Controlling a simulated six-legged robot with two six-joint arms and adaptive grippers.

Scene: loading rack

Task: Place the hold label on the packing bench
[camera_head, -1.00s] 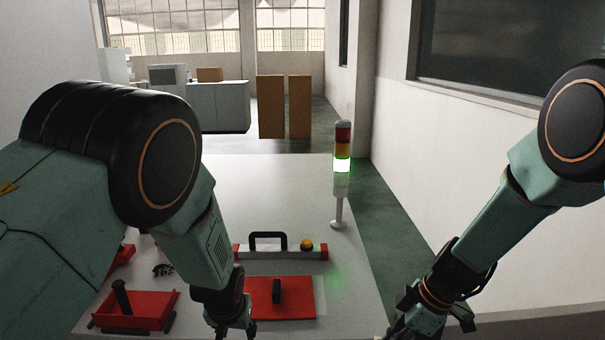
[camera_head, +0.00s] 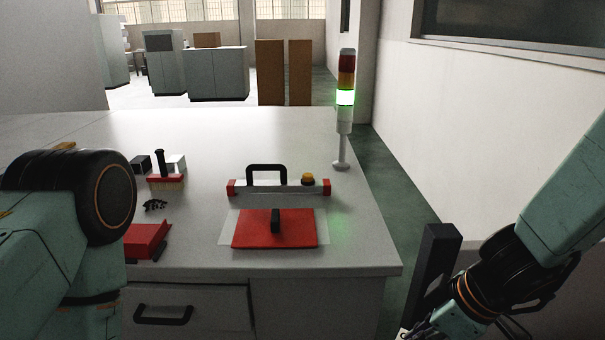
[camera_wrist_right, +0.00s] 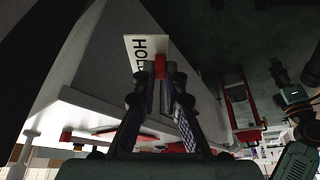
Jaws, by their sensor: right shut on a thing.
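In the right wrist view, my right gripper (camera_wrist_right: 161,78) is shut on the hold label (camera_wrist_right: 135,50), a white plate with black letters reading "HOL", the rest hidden. A red piece of it sits between the fingertips. In the head view my right gripper (camera_head: 438,300) is low at the right, beyond the bench's right edge; a dark upright block rises beside it, and the label cannot be made out clearly there. The packing bench (camera_head: 335,255) is the pale grey worktop in the middle. Only my left arm shows at the left edge; its gripper is not in view.
On the bench, a red plate with a black handle (camera_head: 250,235) lies near the front edge. Behind it is a white bar with red ends (camera_head: 270,188). A signal tower (camera_head: 344,110) glows green at the right. A red tray (camera_head: 147,240) is at left. The bench's middle back is clear.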

